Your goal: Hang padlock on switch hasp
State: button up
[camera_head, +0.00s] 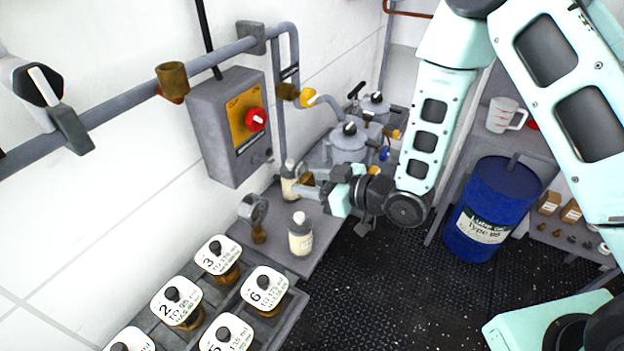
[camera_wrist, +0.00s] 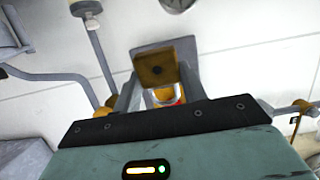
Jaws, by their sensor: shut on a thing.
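The grey switch box (camera_head: 230,125) is on the white wall, with a yellow plate and a red knob (camera_head: 256,119) on its front. I cannot make out a separate hasp. My gripper (camera_head: 306,184) is in front of the wall, below and to the right of the box, apart from it. It is shut on the brass padlock (camera_head: 308,178), which is small and partly hidden in the head view. In the wrist view, the padlock's square brass face (camera_wrist: 157,68) with a dark spot shows between the fingers.
A cream bottle (camera_head: 301,236) and a gauge (camera_head: 253,212) stand on the grey bench below the box. Another bottle (camera_head: 289,182) is close beside my gripper. Pipes run along the wall around the box. A blue drum (camera_head: 492,205) stands at right.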

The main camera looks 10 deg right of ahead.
jog(key=shift+r+b+x, duration=0.15)
jog(key=shift+b+x, duration=0.05)
jog(key=shift+x, duration=2.1)
jog(key=shift+r+b+x, duration=0.1)
jog(key=shift+b+x, duration=0.1)
jog(key=shift+x, duration=2.1)
jog(key=shift+a, duration=0.1)
jog(key=o, duration=1.1)
